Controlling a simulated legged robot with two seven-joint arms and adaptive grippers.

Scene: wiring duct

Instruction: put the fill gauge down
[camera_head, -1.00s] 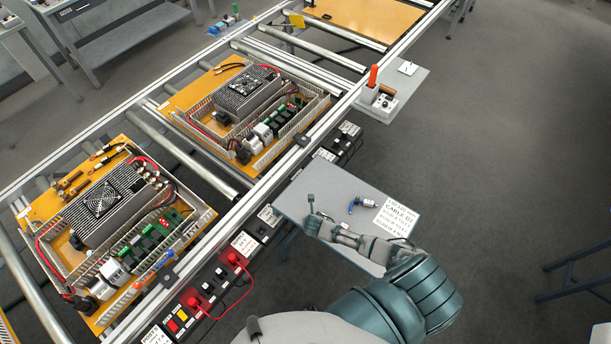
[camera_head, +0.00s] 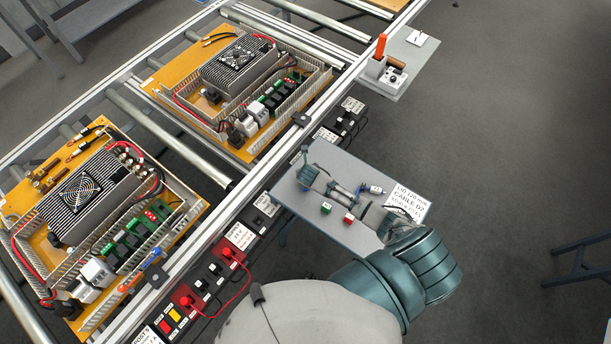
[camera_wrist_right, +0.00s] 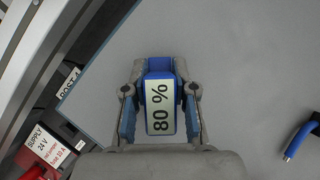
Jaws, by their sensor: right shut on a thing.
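The fill gauge (camera_wrist_right: 160,108) is a blue block with a pale label reading "80 %", seen in the right wrist view. My right gripper (camera_wrist_right: 160,92) is shut on it, one finger on each side. In the head view my right gripper (camera_head: 307,160) is over the far left part of the grey side table (camera_head: 335,234). The gauge is hard to make out there. I cannot tell whether it touches the table top. My left gripper is not in view.
A blue and silver tool (camera_head: 372,189), a green block (camera_head: 326,208), a red block (camera_head: 349,218) and a printed card (camera_head: 408,203) are on the side table. The conveyor rail with wired panels runs along the left. Bare table lies around the gripper.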

